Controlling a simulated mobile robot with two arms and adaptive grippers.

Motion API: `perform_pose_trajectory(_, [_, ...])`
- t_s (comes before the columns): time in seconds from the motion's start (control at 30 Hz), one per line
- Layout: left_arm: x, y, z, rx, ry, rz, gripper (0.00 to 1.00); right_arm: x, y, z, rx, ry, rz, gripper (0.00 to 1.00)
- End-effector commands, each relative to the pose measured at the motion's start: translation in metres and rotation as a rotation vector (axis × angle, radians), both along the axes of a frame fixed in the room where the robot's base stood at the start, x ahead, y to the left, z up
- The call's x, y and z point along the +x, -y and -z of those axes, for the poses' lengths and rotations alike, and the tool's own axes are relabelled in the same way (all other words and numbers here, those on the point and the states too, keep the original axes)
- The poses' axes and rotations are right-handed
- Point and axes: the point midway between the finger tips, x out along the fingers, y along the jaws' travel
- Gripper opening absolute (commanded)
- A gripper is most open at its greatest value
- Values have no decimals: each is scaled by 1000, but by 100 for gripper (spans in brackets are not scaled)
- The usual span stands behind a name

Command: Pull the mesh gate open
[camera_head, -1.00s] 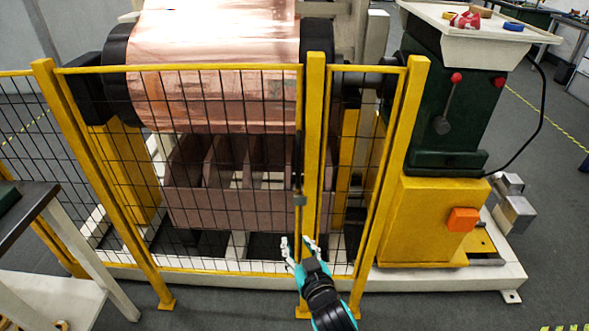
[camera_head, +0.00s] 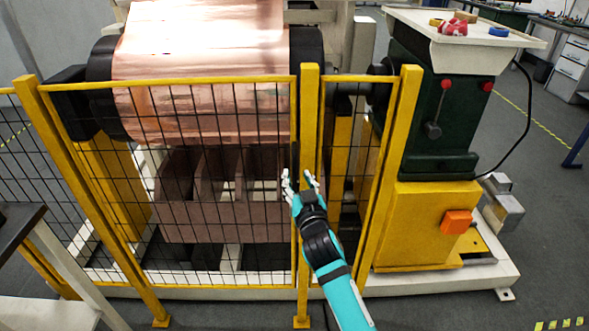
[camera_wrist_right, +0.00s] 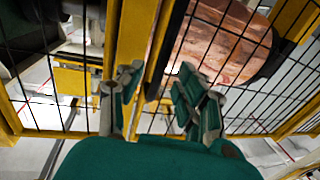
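The mesh gate (camera_head: 205,209) is a yellow-framed panel of black wire mesh in front of the copper roll, and it looks closed against the yellow middle post (camera_head: 309,110). My right gripper (camera_head: 302,178) is open in front of the gate's right edge and that post. In the right wrist view, the open fingers (camera_wrist_right: 155,95) stand on either side of the yellow post (camera_wrist_right: 135,40) and the narrow frame bar beside it. I cannot tell whether they touch. The small grey fitting on the gate's edge is hidden behind my gripper. My left gripper is out of view.
The copper roll (camera_head: 190,60) lies behind the gate. A fixed mesh panel (camera_head: 350,190) and a green and yellow machine (camera_head: 430,130) stand to the right. A dark-topped table (camera_head: 20,228) is at the lower left.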

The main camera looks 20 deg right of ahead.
Motion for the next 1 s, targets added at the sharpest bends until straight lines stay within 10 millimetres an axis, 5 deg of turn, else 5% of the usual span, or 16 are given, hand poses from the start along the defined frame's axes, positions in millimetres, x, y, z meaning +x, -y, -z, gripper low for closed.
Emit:
perform_pose_trajectory(0.23, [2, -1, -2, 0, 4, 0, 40, 33, 3, -1, -1, 1, 0, 36])
perform_pose_trajectory(0.6, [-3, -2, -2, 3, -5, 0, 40, 40, 3, 0, 0, 0, 0, 36])
perform_pose_trajectory(0.9, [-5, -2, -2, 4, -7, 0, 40, 39, 3, 0, 0, 0, 0, 0])
perform_pose_trajectory(1.0, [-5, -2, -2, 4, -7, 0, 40, 39, 3, 0, 0, 0, 0, 0])
